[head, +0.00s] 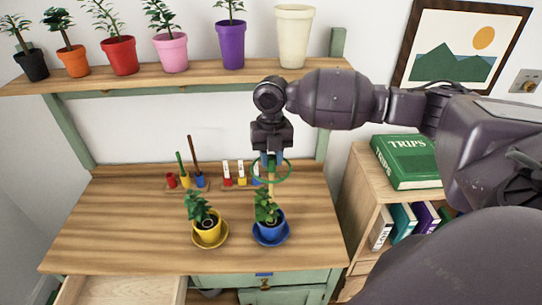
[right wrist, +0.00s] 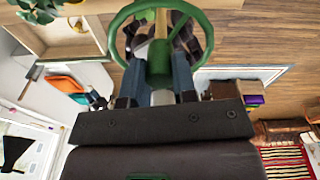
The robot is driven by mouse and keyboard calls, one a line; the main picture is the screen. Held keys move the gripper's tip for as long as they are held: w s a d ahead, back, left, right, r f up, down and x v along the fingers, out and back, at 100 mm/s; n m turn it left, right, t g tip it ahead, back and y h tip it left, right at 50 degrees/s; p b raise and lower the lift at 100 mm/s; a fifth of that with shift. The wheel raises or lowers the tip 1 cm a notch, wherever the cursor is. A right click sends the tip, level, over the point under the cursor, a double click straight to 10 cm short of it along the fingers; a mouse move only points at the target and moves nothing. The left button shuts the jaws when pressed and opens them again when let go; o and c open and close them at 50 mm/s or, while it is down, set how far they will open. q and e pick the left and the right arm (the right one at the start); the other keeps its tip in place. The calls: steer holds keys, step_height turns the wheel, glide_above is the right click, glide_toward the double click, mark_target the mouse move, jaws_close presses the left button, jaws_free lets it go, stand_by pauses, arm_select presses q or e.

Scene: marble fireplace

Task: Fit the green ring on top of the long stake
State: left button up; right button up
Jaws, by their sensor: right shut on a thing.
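The green ring (head: 289,170) hangs from my right gripper (head: 270,159), which points down with its blue fingers shut on the ring's middle. In the right wrist view the ring (right wrist: 117,35) has a green centre between the fingertips (right wrist: 159,68). A pale stake (head: 271,187) rises from the plant in the blue pot (head: 271,232), just under the ring's centre. Its top is hidden at the ring and gripper, so I cannot tell whether they touch. My left gripper is not in view.
The yellow pot (head: 207,236) with a plant stands left of the blue pot. A shelf of potted plants (head: 170,77) runs above; a bookcase (head: 364,190) stands at right. The desk's left side is clear.

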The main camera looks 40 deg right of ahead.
steer(key=shift+f, duration=0.45)
stand_by(0.4)
steer(key=o, duration=1)
steer(key=shift+r, duration=0.15)
steer(key=r, duration=0.7)
steer(key=w+d+r+b, duration=0.1)
steer(key=r, duration=0.2)
steer(key=shift+r, duration=0.25)
